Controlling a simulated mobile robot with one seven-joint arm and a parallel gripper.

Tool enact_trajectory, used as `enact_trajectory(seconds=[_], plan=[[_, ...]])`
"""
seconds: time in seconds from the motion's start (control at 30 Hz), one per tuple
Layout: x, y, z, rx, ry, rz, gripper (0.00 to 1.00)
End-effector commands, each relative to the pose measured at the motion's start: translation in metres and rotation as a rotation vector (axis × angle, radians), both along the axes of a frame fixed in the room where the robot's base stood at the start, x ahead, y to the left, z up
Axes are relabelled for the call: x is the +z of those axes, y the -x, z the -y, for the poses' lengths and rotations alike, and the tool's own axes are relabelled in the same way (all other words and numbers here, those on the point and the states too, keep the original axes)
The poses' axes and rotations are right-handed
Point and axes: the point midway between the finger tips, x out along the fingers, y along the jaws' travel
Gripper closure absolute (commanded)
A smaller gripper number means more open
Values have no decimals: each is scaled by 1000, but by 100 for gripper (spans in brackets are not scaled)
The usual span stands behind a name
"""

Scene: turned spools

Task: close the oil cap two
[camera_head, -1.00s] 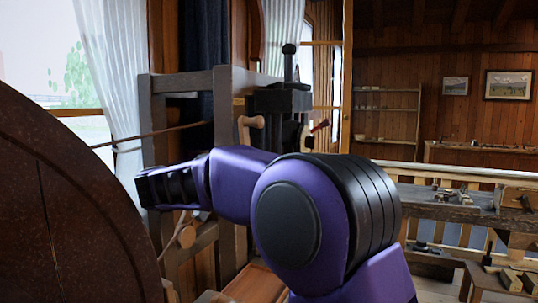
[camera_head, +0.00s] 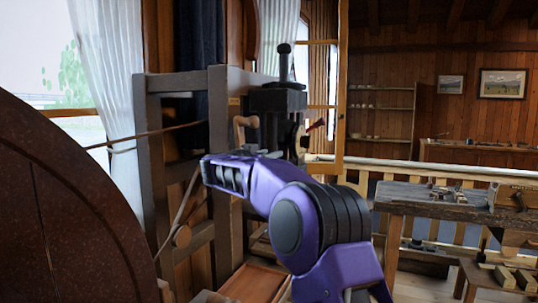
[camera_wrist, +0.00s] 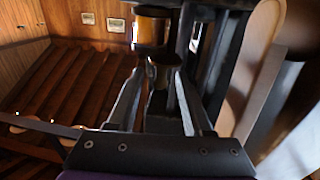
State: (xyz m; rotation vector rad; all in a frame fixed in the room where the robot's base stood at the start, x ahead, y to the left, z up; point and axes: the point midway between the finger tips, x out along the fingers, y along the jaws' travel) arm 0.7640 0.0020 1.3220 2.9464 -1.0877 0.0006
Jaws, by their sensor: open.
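In the wrist view my gripper (camera_wrist: 158,75) is open, with one dark finger on each side. A small dark, brownish cup-like part (camera_wrist: 161,68) shows between or just beyond the fingertips; I cannot tell whether they touch it. Above it is a brass-coloured round part (camera_wrist: 152,28) under a dark block. I cannot tell which of these is oil cap two. In the head view the black machine head (camera_head: 277,100) stands on a dark wooden frame, behind my purple arm. My gripper cannot be made out there.
A wooden handle (camera_head: 245,124) sticks up beside the machine head. A large brown wheel (camera_head: 50,215) fills the left foreground. A workbench (camera_head: 430,203) with small tools stands to the right. In the wrist view a pale curved wooden part (camera_wrist: 258,55) is close on the right.

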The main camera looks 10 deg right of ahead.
Motion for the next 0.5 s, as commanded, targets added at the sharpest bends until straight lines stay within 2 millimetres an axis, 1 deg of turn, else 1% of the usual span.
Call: enact_trajectory(seconds=[0.27, 0.3, 0.37, 0.5], plan=[[0, -2, 1, 0, 0, 0, 49], [0, -1, 1, 0, 0, 0, 53], [0, -1, 1, 0, 0, 0, 64], [0, -1, 1, 0, 0, 0, 89]])
